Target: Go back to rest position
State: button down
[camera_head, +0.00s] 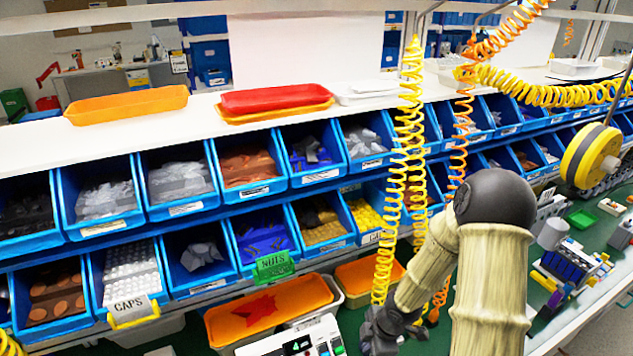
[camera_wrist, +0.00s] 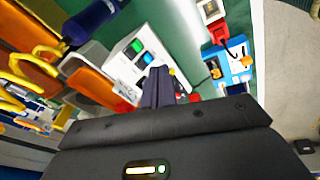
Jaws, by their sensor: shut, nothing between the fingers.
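My gripper (camera_wrist: 160,86) shows in the wrist view with its two dark fingers together and nothing between them. The wrist view shows the white box (camera_wrist: 122,68) with green and blue buttons, just beyond and left of the fingers. The fingers overlap the box's edge in that view; I cannot tell whether they touch it. No rotary knob can be made out clearly.
Blue part bins (camera_head: 180,180) stand in two rows behind the bench. Orange trays (camera_head: 268,308) lie left of my gripper. Yellow coiled hoses (camera_head: 408,150) hang close behind my arm. A blue and white device (camera_wrist: 232,66) sits right of the fingers.

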jog(key=s+d+r+m+h+b, duration=0.1)
jog(key=s+r+m+b, duration=0.1)
jog(key=s+r+m, duration=0.2)
jog(key=s+d+r+m+t+h+b, duration=0.1)
jog(key=s+r+m, duration=0.4)
jog(key=r+m, duration=0.5)
jog(key=m, duration=0.4)
jog(key=shift+s+r+m+b, duration=0.2)
jog(key=shift+s+m+b, duration=0.1)
jog(key=shift+m+b, duration=0.1)
jog(key=shift+a, duration=0.1)
jog(key=shift+w, duration=0.1)
